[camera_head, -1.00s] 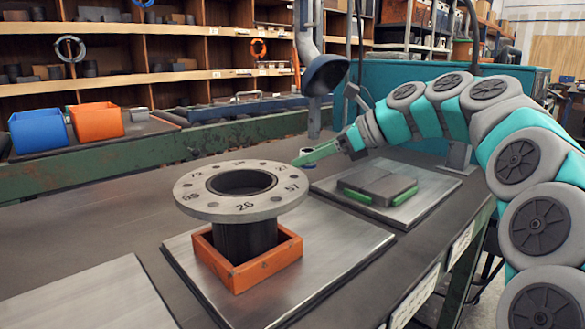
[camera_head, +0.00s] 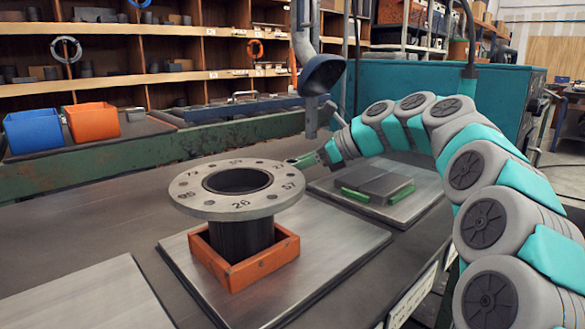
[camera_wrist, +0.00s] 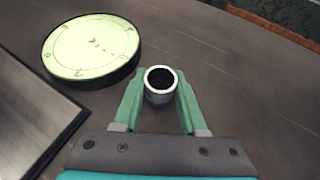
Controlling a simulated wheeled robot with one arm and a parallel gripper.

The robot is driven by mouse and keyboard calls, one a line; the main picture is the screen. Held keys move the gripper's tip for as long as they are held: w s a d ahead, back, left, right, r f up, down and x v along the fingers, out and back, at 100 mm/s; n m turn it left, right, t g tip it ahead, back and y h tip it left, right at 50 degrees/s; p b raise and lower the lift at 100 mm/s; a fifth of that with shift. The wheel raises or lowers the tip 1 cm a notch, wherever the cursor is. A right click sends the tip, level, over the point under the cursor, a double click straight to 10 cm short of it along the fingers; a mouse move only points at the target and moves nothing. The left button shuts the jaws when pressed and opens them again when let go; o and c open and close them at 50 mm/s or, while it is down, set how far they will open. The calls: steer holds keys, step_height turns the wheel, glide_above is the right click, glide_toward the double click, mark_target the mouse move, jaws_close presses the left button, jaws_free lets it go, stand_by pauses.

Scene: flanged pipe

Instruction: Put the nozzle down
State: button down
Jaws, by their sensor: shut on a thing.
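My gripper (camera_wrist: 160,92) is shut on the nozzle (camera_wrist: 159,82), a short cylinder with a pale rim and a dark bore, held upright between the green fingers in the wrist view. In the head view my gripper (camera_head: 303,160) is low over the bench behind the flanged pipe (camera_head: 240,190). There the flange partly hides the fingertips, and I cannot make out the nozzle. I cannot tell whether the nozzle touches the bench. The flanged pipe stands upright in an orange square holder (camera_head: 265,262).
A round pale disc (camera_wrist: 92,48) with dark marks lies left of the nozzle in the wrist view. A metal plate (camera_head: 330,262) bears the orange holder. Another plate (camera_head: 425,205) bears a grey block with green sides (camera_head: 375,186). Bare bench surrounds the nozzle.

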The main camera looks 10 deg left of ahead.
steer(key=shift+f, duration=0.1)
steer(key=c, duration=0.8)
jaws_free()
steer(key=shift+c, duration=0.2)
steer(key=o, duration=0.4)
